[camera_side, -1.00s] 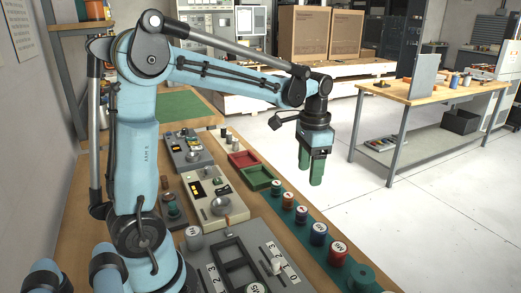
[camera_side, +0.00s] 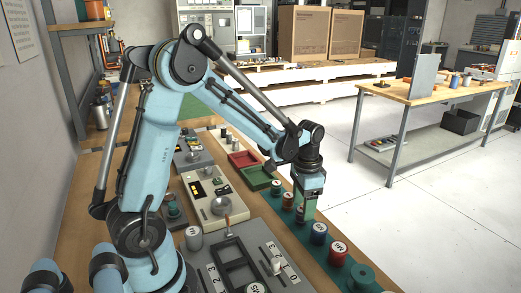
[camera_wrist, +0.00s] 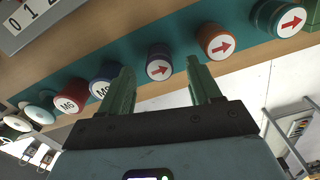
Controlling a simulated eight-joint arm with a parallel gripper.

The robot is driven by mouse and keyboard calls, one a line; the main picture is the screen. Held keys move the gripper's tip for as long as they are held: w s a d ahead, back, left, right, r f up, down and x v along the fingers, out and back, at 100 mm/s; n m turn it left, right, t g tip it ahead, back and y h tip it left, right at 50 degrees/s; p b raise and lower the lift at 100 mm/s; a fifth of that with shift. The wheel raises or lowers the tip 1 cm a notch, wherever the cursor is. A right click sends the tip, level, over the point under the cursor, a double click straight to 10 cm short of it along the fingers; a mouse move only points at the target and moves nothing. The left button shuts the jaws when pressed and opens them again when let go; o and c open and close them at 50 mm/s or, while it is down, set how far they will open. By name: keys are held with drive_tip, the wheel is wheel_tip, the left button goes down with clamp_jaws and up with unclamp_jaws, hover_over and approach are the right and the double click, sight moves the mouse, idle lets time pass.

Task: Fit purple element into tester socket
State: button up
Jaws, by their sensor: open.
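The purple element (camera_wrist: 159,66) is a short cylinder with a red arrow on its white top, standing in the row on the teal strip. In the wrist view it lies between the two green fingertips, with a gap on each side. In the side view my gripper (camera_side: 304,213) points down over the row at the purple element's place and mostly hides it. My gripper is open and empty. A beige unit (camera_side: 208,190) with a round metal dish (camera_side: 221,206) stands left of the row; I cannot tell surely whether this is the tester socket.
An orange element (camera_wrist: 215,42) and a blue element (camera_wrist: 104,80) stand close on either side; a red element (camera_wrist: 70,99) stands past the blue one. Red (camera_side: 243,159) and green (camera_side: 258,178) trays lie behind. A grey panel (camera_side: 262,250) is in front.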

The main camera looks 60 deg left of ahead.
drive_tip(key=shift+f, duration=0.55)
drive_tip(key=shift+c, duration=0.4)
clamp_jaws()
drive_tip(key=shift+r, duration=0.2)
